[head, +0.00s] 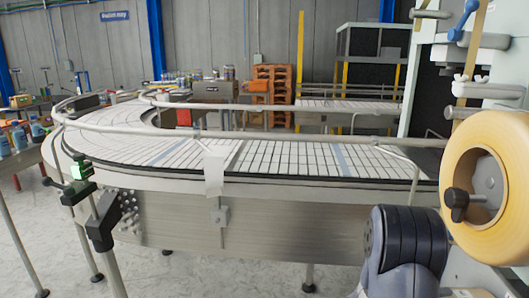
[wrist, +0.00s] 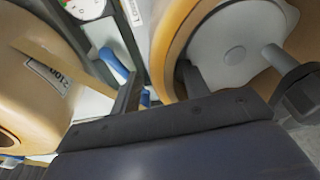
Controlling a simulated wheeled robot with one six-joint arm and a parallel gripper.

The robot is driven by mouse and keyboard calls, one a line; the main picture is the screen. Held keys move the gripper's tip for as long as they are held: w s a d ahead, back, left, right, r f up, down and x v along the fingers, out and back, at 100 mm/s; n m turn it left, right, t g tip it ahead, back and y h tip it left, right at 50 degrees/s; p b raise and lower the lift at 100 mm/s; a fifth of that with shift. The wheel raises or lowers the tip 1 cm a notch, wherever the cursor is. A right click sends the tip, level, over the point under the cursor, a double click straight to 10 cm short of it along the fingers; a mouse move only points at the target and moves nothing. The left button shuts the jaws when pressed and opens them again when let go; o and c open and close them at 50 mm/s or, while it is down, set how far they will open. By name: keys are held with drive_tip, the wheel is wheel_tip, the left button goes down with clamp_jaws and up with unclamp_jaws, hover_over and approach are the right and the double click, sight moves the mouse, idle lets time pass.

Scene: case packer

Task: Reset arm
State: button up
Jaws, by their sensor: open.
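My gripper (wrist: 158,85) shows in the wrist view as a dark bar with two dark fingers pointing up, spread apart. No object is seen held between them. A large tan tape roll with a grey hub (wrist: 232,45) is close by on the right, near the right finger. Another tan roll with a white label (wrist: 30,75) is on the left. In the head view my dark arm joint is at the lower right, beside a tan roll (head: 463,200). My gripper cannot be made out in that view.
A curved conveyor (head: 180,210) with rails fills the middle of the head view. Machine panels and a blue-handled clamp (head: 468,22) stand at the right. A blue handle (wrist: 113,65) and a gauge (wrist: 85,8) are beyond the fingers. Cans (head: 20,138) are at the far left.

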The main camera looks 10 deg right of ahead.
drive_tip(key=a, duration=0.9)
drive_tip(key=d, duration=1.1)
drive_tip(key=shift+s+r, duration=0.1)
drive_tip(key=shift+r, duration=0.05)
drive_tip(key=shift+f+b, duration=0.2)
drive_tip(key=shift+b, duration=0.5)
drive_tip(key=w+a+b, duration=0.2)
drive_tip(key=a, duration=0.7)
drive_tip(key=shift+w+a+r+b, duration=0.15)
drive_tip(key=shift+r+b, duration=0.15)
drive_tip(key=shift+b, duration=0.05)
